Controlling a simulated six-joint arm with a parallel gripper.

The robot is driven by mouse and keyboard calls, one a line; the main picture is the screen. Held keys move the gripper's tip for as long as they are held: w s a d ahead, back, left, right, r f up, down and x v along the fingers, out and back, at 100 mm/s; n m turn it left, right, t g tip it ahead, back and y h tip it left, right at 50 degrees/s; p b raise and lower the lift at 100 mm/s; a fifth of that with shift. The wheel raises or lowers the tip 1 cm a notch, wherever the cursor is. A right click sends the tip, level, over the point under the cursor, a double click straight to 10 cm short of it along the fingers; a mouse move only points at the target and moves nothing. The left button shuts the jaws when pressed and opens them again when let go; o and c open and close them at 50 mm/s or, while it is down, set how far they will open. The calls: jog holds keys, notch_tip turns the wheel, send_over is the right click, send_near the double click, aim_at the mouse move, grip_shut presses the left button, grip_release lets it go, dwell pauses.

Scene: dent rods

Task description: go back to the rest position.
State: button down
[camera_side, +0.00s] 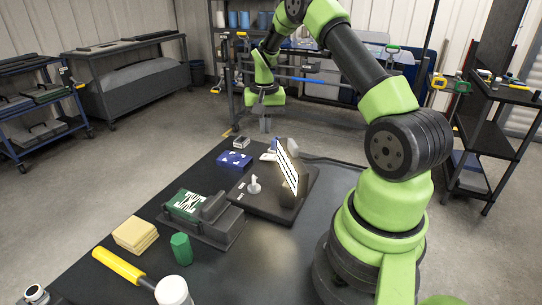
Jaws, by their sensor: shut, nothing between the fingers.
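My gripper (266,124) hangs from my green and black arm at the upper middle of the side view. It points down above the far end of the dark table (285,245). It is shut, and no object shows in it. It is apart from the things on the table. Its fingers are small in this view.
Below it stand a black base (262,203) with a tilted striped panel (287,166), a blue box (234,159) and a grey case with a green top (187,203). Nearer lie yellow cloths (135,234), a green cylinder (181,248) and a yellow-handled tool (118,265).

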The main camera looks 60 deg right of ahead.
jog(key=s+a+r+n+t, duration=0.2)
jog(key=a+r+n+t, duration=0.2)
jog(key=a+r, duration=1.2)
jog(key=s+a+r+n+t+y, duration=0.1)
jog(key=s+a+r+n, duration=0.1)
jog(key=s+a, duration=0.3)
jog(key=s+a+r+n+t+y, duration=0.1)
jog(key=s+a+r+n+t, duration=0.1)
jog(key=s+a, duration=0.3)
jog(key=s, duration=0.4)
jog(key=shift+r, duration=0.3)
